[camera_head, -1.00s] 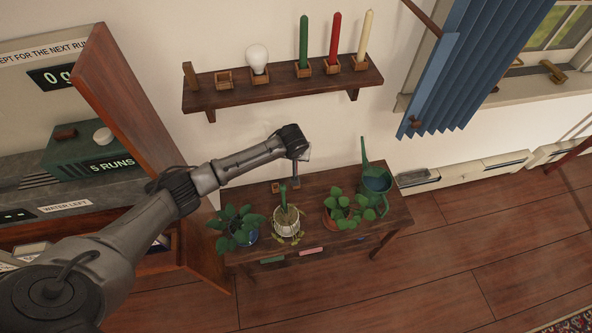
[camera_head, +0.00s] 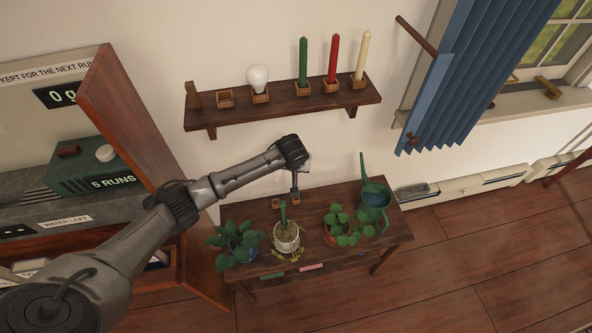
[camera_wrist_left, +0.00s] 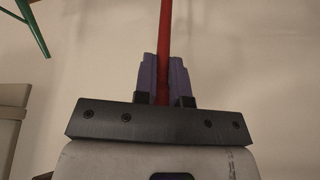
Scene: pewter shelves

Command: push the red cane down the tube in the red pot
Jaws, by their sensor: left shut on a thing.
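My left gripper (camera_head: 296,182) hangs over the back of the small plant table (camera_head: 312,196). In the left wrist view its two purple pads (camera_wrist_left: 164,78) are shut on a red cane (camera_wrist_left: 166,35), which runs straight up out of the picture between them. The cane is hard to make out in the head view. The red pot (camera_head: 331,240), with a leafy plant, stands on the table to the right of the gripper, apart from it. Leaves cover most of the pot, and I cannot make out its tube. My right gripper is not in view.
A white pot (camera_head: 286,243) holding something green and upright stands left of the red pot, a blue pot (camera_head: 243,255) further left. A green watering can (camera_head: 373,198) stands at the right. A wall shelf (camera_head: 290,112) with candles and a bulb is above. An open wooden door (camera_head: 135,115) flanks the arm.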

